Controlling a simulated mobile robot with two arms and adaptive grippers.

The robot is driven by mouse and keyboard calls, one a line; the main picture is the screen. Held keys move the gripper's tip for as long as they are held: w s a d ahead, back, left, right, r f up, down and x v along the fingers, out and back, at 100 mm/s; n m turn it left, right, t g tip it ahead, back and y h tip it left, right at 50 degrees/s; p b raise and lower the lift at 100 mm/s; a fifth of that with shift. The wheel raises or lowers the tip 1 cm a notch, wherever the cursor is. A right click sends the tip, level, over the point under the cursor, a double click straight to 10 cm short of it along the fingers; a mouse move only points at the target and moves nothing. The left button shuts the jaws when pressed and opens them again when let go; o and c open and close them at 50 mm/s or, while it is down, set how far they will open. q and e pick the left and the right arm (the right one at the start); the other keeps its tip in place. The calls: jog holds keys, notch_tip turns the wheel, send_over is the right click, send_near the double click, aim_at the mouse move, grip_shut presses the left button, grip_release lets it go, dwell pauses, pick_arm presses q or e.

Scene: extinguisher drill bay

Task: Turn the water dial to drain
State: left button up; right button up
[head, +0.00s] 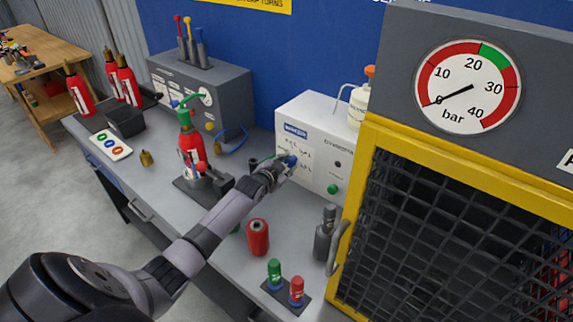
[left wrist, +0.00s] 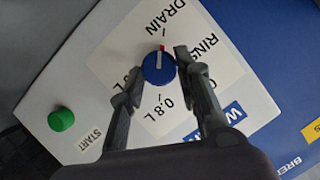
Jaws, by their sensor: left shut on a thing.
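The blue water dial (left wrist: 158,68) is on the white panel of a box (head: 318,143) on the bench. Its white pointer with a red end points up in the left wrist view, toward the side with the DRAIN label (left wrist: 165,16). I cannot tell whether it lines up exactly with the mark. RINSE (left wrist: 200,55) is printed to its right and 0.8 L (left wrist: 175,103) below. My left gripper (head: 288,161) is at the dial, with one finger on each side of it, shut on it. In the head view it hides most of the dial.
A green START button (left wrist: 61,119) is beside the dial on the same panel. A red cylinder (head: 258,237) and a grey bottle (head: 324,240) stand on the bench below the box. A clamped red extinguisher (head: 191,150) is left of my arm. A yellow-framed cage (head: 462,166) is at right.

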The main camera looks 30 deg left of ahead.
pick_arm(q)
jog(key=o, duration=1.1)
jog(key=shift+o, duration=0.2)
jog(key=v, duration=1.2)
jog(key=shift+s+f, duration=0.1)
jog(key=shift+f, duration=0.1)
